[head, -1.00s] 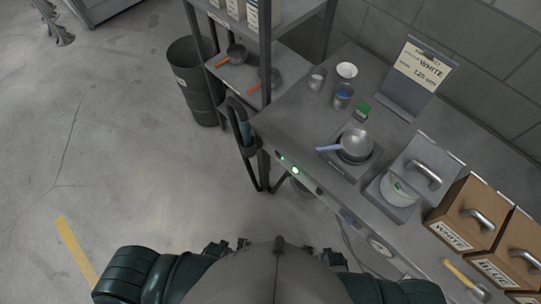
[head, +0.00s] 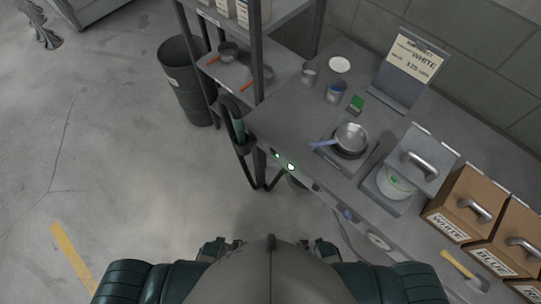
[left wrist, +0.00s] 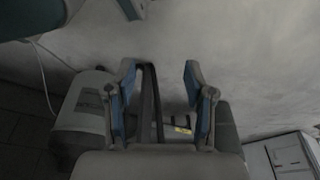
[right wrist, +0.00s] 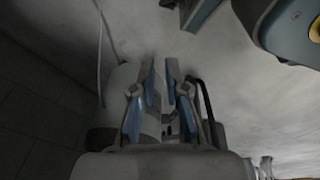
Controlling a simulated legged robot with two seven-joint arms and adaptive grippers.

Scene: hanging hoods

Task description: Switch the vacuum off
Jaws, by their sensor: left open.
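No machine plainly marked as the vacuum is in view. In the head view a dark hose-like loop with a teal grip (head: 239,130) hangs at the bench's left end. On the bench's front edge are a small green light (head: 277,156) and a bright white-green lit spot (head: 291,167); I cannot tell which is a switch. My left gripper (left wrist: 158,75) is open and empty in the left wrist view. My right gripper (right wrist: 162,65) has a narrow gap between its fingertips and holds nothing visible. Both grippers are out of the head view, away from the bench.
The bench (head: 290,110) carries a pan (head: 351,138), a white tub (head: 393,184), cups and a sign stand (head: 407,80). Labelled brown boxes (head: 468,206) stand at right. A shelf rack (head: 258,60) and dark bin (head: 186,85) are at left.

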